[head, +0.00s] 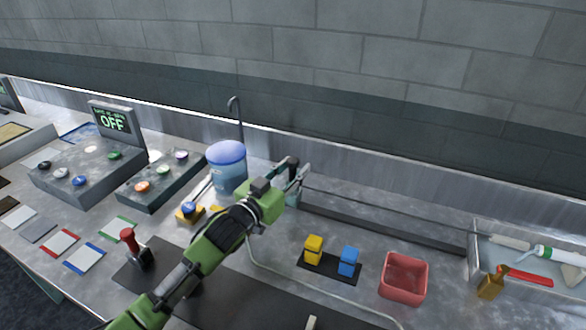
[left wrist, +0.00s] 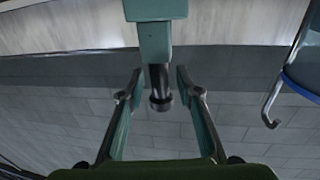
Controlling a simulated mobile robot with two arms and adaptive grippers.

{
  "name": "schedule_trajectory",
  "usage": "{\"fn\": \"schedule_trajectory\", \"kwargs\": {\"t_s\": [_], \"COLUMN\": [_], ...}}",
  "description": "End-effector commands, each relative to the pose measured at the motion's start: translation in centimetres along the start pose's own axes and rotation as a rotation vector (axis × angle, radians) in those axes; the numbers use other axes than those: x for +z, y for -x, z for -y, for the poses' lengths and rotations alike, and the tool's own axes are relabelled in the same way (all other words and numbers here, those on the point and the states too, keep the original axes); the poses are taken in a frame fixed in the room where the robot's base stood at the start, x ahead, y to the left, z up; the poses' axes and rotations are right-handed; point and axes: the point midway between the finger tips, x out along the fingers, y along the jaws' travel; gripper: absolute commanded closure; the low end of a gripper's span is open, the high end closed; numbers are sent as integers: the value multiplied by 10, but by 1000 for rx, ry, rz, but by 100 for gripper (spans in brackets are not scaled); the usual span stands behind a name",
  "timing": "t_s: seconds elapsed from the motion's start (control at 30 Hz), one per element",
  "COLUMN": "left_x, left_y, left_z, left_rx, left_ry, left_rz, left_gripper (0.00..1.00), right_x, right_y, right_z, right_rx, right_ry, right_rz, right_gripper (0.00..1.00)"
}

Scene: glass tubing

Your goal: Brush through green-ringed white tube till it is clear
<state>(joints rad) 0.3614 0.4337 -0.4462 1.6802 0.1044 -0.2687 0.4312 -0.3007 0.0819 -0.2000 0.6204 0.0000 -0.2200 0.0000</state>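A white tube with a green ring (head: 541,251) lies in the metal tray (head: 477,262) at the far right of the head view. My left gripper (head: 299,177) is over the back of the bench, far to the left of that tube. In the left wrist view my left gripper (left wrist: 158,76) has its fingers spread. A teal block (left wrist: 156,10) with a dark round-ended rod (left wrist: 160,90) appears between them; I see no finger touching it. I cannot make out a brush for certain. My right gripper is out of view.
A blue-lidded container (head: 226,168) stands left of my left gripper. A red bin (head: 404,279), a yellow block (head: 314,247) and a blue block (head: 348,261) are at front right. A panel (head: 113,120) reads OFF. A brown item (head: 492,284) stands by the tray.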

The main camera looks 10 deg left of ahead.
Motion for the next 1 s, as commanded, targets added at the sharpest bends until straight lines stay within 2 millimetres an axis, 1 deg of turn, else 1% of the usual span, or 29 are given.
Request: {"fn": "schedule_trajectory", "kwargs": {"t_s": [0.13, 0.17, 0.2, 0.23, 0.27, 0.43, 0.53, 0.63, 0.8, 0.9, 1.0], "left_x": [0, 0, 0, 0, 0, -1, -1, -2, -2, -1, -2], "left_y": [0, 0, 0, 0, 0, 0, -1, -4, -10, -12, -14], "left_z": [0, 0, 0, 0, 0, 0, -8, -25, -62, -80, -90], "left_rx": [0, 0, 0, 0, 0, 0, 2, 4, 4, 3, 1], "left_ry": [0, 0, 0, 0, 0, 0, 3, 6, 8, 6, 4], "left_rz": [0, 0, 0, 0, 0, -1, -2, -3, -3, -4, -3], "left_gripper": [68, 76, 86, 94, 100, 100, 100, 100, 100, 100, 100], "right_x": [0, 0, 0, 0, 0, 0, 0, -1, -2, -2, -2], "right_y": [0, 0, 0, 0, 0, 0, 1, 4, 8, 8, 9], "right_z": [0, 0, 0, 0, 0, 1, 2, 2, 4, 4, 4], "right_rx": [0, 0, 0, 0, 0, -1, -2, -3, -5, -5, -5], "right_ry": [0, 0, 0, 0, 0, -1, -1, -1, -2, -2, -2], "right_rz": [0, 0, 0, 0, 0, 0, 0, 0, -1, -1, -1], "right_gripper": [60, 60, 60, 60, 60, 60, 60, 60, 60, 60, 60]}}
